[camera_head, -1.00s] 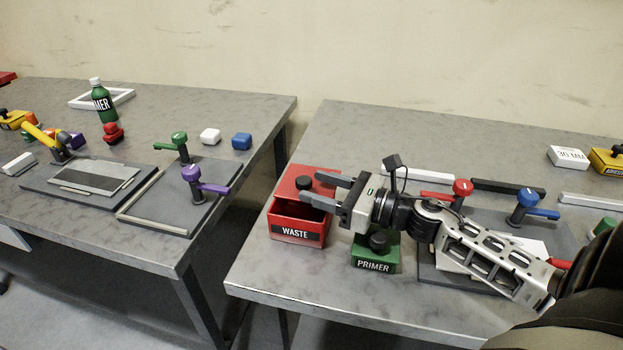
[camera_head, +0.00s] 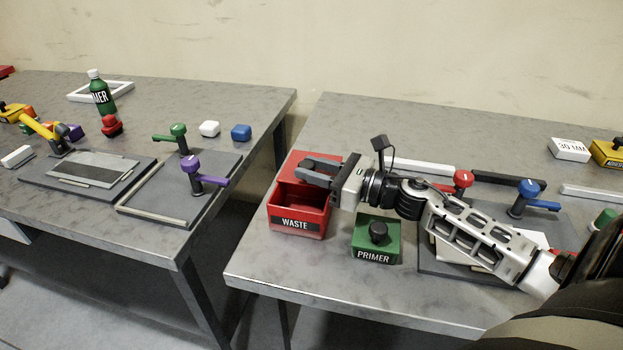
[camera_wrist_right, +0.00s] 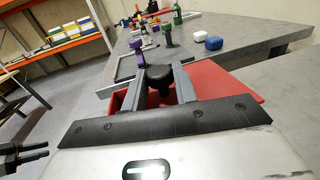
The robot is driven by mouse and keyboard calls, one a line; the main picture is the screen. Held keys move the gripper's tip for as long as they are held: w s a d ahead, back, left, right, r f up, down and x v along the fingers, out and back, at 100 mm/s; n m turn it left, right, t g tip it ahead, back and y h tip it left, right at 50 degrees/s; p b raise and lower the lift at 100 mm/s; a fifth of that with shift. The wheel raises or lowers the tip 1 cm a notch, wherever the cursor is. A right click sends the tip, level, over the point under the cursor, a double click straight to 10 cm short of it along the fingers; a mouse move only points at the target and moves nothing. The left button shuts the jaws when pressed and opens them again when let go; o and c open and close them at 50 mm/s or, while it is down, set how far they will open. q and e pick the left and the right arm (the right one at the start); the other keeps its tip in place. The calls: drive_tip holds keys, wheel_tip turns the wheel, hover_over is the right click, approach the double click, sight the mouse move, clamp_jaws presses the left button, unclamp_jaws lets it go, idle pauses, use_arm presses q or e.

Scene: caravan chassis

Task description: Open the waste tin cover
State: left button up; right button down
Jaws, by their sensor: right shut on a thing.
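The red waste tin (camera_head: 296,224) stands at the near left of the right table, with the label WASTE on its front. Its front part is open on top, and the red cover (camera_head: 293,160) lies toward the back of the tin. My right gripper (camera_head: 308,170) reaches in from the right over the tin and is shut on the cover's black knob, which the gripper hides in the head view. In the right wrist view the black knob (camera_wrist_right: 160,82) sits between the two grey fingers, with the red cover (camera_wrist_right: 222,84) below it.
A green primer tin (camera_head: 376,240) with a black knob stands right of the waste tin, below my right arm. A dark mat with red (camera_head: 461,181) and blue (camera_head: 528,190) handled clamps lies further right. A gap separates the two tables.

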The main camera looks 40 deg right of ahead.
drive_tip(key=shift+w+d+f+b, duration=0.2)
drive_tip(key=shift+w+d+b, duration=0.15)
drive_tip(key=shift+w+d, duration=0.3)
drive_tip(key=shift+w+d+r, duration=0.2)
drive_tip(key=shift+d, duration=0.2)
drive_tip(key=c, duration=1.1)
unclamp_jaws()
drive_tip(key=b+v, duration=0.2)
drive_tip(key=v, duration=1.4)
drive_tip(key=shift+b, duration=0.35)
drive_tip(key=shift+r, duration=0.1)
